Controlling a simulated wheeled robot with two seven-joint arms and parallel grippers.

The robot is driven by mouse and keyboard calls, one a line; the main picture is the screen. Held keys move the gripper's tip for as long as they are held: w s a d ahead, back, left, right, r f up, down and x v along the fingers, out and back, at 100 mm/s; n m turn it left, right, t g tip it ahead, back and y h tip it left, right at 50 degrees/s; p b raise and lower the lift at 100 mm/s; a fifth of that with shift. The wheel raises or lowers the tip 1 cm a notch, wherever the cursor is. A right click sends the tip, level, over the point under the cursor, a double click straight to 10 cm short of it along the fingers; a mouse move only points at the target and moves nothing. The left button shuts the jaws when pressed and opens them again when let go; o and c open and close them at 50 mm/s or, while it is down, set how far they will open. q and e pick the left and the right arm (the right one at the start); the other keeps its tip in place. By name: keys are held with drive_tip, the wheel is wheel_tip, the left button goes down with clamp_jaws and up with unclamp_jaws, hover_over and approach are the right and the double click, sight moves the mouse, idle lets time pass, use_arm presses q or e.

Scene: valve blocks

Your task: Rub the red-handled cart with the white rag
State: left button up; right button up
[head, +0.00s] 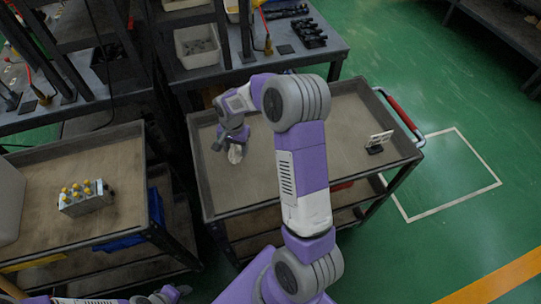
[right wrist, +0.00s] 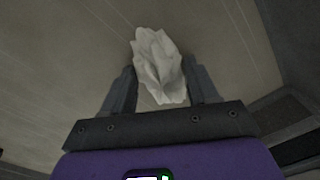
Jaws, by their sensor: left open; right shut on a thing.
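The red-handled cart (head: 218,208) stands right of centre, its red handle (head: 401,111) at the right end. My right gripper (head: 232,146) is over the left part of its top tray, pointing down. It is shut on the crumpled white rag (head: 236,154), which shows between the two fingers in the right wrist view (right wrist: 158,65). The rag is at or very near the tray surface; contact is not clear. My left gripper (head: 168,295) is open and empty at the bottom edge, partly cut off.
A small black stand with a white plate (head: 379,142) sits on the tray's right side. A second cart (head: 125,165) at left carries a valve block with yellow caps (head: 85,197). A dark workbench (head: 316,51) with parts and a bin (head: 197,47) stands behind. Green floor is open at right.

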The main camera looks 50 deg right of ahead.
wheel_tip(320, 180, up, 4)
drive_tip(key=shift+f+p, duration=0.15)
drive_tip(key=shift+p, duration=0.9)
drive_tip(key=shift+r+p, duration=1.75)
drive_tip(key=shift+r, duration=0.5)
drive_tip(key=shift+a, duration=0.1)
